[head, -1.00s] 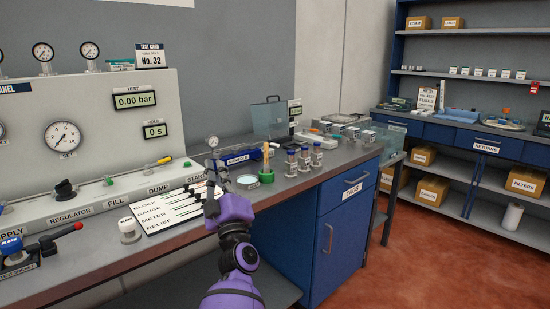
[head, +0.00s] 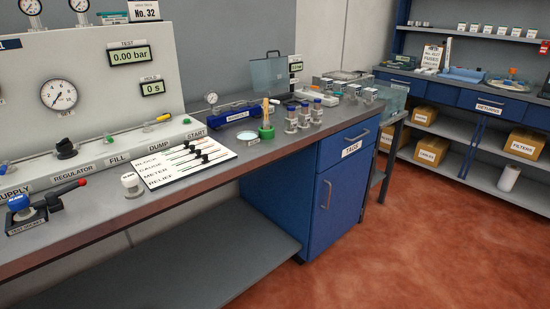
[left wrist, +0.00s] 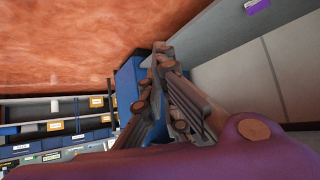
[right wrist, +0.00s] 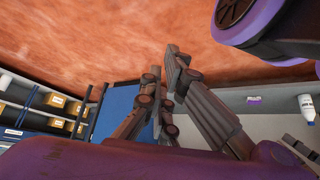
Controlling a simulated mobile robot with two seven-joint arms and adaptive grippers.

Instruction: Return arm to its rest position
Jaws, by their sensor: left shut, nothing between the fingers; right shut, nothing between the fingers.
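Neither of my arms shows in the head view. In the left wrist view my left gripper (left wrist: 160,50) has its brown fingers together with nothing between them. In the right wrist view my right gripper (right wrist: 165,75) is also shut and empty. Red-brown floor lies beyond both grippers, and neither touches any bench object. A purple and dark link of mine fills the upper right of the right wrist view.
A blue drawer cabinet (head: 345,185) stands below. Shelves (head: 440,128) stand at right. The floor (head: 400,260) is clear.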

